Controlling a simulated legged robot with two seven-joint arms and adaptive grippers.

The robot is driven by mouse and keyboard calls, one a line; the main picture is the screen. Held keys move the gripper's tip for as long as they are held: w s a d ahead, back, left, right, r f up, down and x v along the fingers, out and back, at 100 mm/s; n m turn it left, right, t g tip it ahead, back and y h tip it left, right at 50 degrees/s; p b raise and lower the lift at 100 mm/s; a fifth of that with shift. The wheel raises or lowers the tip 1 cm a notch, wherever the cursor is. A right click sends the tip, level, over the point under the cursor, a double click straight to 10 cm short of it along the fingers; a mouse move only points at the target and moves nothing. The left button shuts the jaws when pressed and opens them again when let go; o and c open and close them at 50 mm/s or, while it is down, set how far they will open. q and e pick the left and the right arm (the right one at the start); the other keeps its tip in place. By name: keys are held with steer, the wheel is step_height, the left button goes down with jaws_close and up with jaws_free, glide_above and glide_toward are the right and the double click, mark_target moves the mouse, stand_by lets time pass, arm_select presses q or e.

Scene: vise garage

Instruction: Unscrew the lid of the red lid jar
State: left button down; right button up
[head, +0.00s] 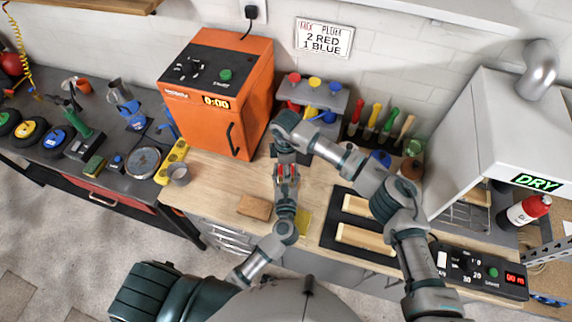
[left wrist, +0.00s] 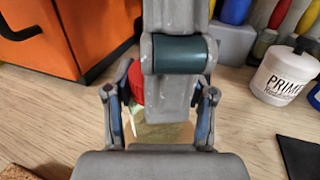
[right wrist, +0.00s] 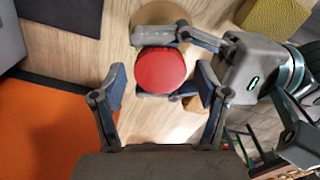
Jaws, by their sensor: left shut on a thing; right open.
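The red lid (right wrist: 160,70) of the jar is seen from above in the right wrist view; the jar body is mostly hidden beneath it. My left gripper (head: 287,174) is shut around the jar, its fingers on two opposite sides in the right wrist view (right wrist: 158,68). My right gripper (right wrist: 162,88) is open above the jar, pointing down, with a finger on either side of the lid and visible gaps. In the left wrist view, my right gripper covers most of the jar, leaving a sliver of red lid (left wrist: 137,82) visible.
An orange oven (head: 210,110) stands behind left. A wooden block (head: 255,207) and a yellow sponge (head: 304,224) lie near the front. A black mat (head: 334,225) with wooden pieces lies right. A white primer jar (left wrist: 283,76) stands behind right. Bare worktop surrounds the grippers.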

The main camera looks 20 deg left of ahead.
arm_select(q)
steer(key=shift+f, duration=0.3)
arm_select(e)
steer(key=c, duration=1.2)
steer(key=n, duration=0.3)
steer(key=o, duration=1.3)
steer(key=shift+r, duration=2.3)
arm_select(q)
steer(key=shift+c, duration=1.7)
jaws_free()
steer(key=shift+o, duration=0.2)
steer(key=shift+w+r, duration=0.1)
arm_select(e)
steer(key=shift+w+a+f, duration=0.1)
steer(key=shift+w, duration=0.05)
